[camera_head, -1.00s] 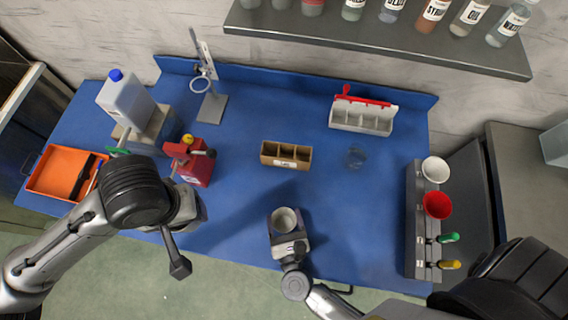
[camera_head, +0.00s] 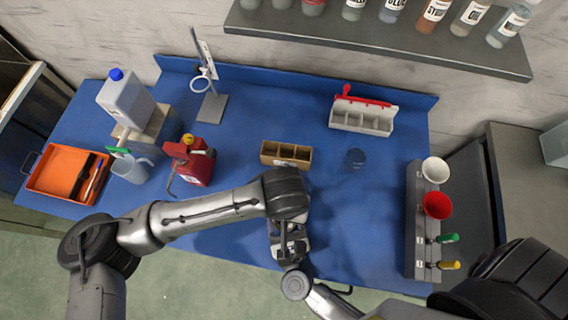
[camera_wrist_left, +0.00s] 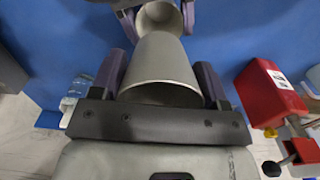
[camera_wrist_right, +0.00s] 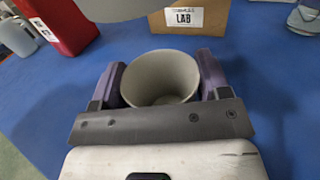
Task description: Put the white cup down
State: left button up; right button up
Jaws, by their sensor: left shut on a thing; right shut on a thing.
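My right gripper (camera_wrist_right: 160,70) is shut on a white cup (camera_wrist_right: 160,95), whose open mouth shows in the right wrist view. My left gripper (camera_wrist_left: 162,72) is shut on a second, pale grey-white cup (camera_wrist_left: 162,60). In the left wrist view the right gripper's cup (camera_wrist_left: 160,18) shows just beyond it, close to it; I cannot tell if they touch. A pale edge (camera_wrist_right: 135,8) hangs above the right cup in the right wrist view. In the head view my left arm hides both cups, above the blue table's (camera_head: 345,220) front part. The contents of the cups are unclear.
A wooden LAB box (camera_head: 286,154) stands just behind the grippers. A red can (camera_head: 190,165) is at left. A grey rack (camera_head: 416,225) holds white and red funnels at right.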

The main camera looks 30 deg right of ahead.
pick_arm(q)
notch_tip(320, 180, down, 6)
jog(key=shift+f, duration=0.2)
dwell(0.3)
jog(key=shift+f, duration=0.2)
jog(key=shift+a+f, duration=0.1)
jog(key=shift+f, duration=0.45)
jog(key=o, duration=0.6)
jog(key=shift+w+a+f, duration=0.1)
pick_arm(e)
jog(key=shift+w+a+r, duration=0.1)
jog(key=shift+a+r, duration=0.05)
jog(key=shift+r, duration=0.05)
pick_arm(q)
notch_tip(320, 180, up, 14)
jog(key=shift+f, duration=0.15)
pick_arm(e)
jog(key=shift+f, duration=0.2)
jog(key=o, duration=0.9)
jog(key=shift+o, duration=0.2)
